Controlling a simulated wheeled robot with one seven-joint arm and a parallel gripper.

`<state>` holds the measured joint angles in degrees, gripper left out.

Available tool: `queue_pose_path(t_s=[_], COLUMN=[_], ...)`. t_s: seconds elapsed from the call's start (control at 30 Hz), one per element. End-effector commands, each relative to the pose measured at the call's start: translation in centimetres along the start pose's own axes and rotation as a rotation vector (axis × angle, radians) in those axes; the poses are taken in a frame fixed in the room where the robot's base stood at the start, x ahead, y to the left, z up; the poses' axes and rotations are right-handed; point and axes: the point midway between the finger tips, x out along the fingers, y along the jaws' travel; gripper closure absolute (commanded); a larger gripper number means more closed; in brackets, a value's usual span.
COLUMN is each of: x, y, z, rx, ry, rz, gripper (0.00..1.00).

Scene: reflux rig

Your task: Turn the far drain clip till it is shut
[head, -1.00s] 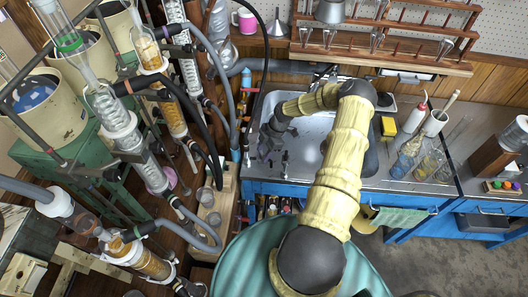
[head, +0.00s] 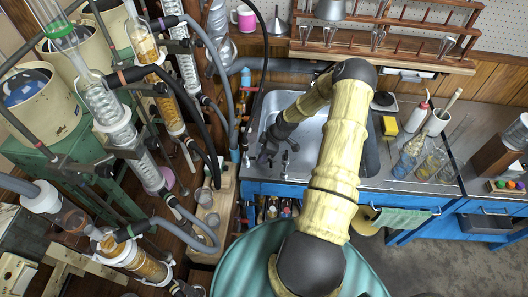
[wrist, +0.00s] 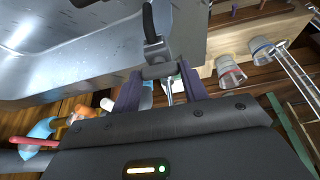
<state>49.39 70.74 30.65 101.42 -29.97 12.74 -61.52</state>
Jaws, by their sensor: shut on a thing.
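My gripper (head: 268,152) reaches down over the front left part of the sink in the head view, close to the sink's front rim. In the wrist view my gripper (wrist: 160,82) has its two dark fingers closed around a dark grey clip body (wrist: 159,70). A black lever (wrist: 151,22) sticks up from this clip, and a thin metal stem shows below it. In the head view another small dark fitting (head: 285,165) stands at the sink's front edge, to the right of my gripper. The head view is too small to show the held clip's angle.
The metal sink (head: 310,135) lies under my arm. Glass columns and hoses of the reflux rig crowd the left, with a grey hose (head: 215,70) near the sink. A wooden block (wrist: 255,35) with glass pieces is at the wrist view's right. Bottles lie below the sink edge.

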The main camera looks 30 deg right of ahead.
Motion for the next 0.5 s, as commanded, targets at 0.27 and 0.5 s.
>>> queue_pose_path(t_s=[0.27, 0.5], x=[-0.07, -0.05], y=[0.12, 0.09], z=[-0.17, -0.11], rx=[0.004, 0.003], ry=[0.003, 0.002], rz=[0.004, 0.003], gripper=[0.79, 0.35])
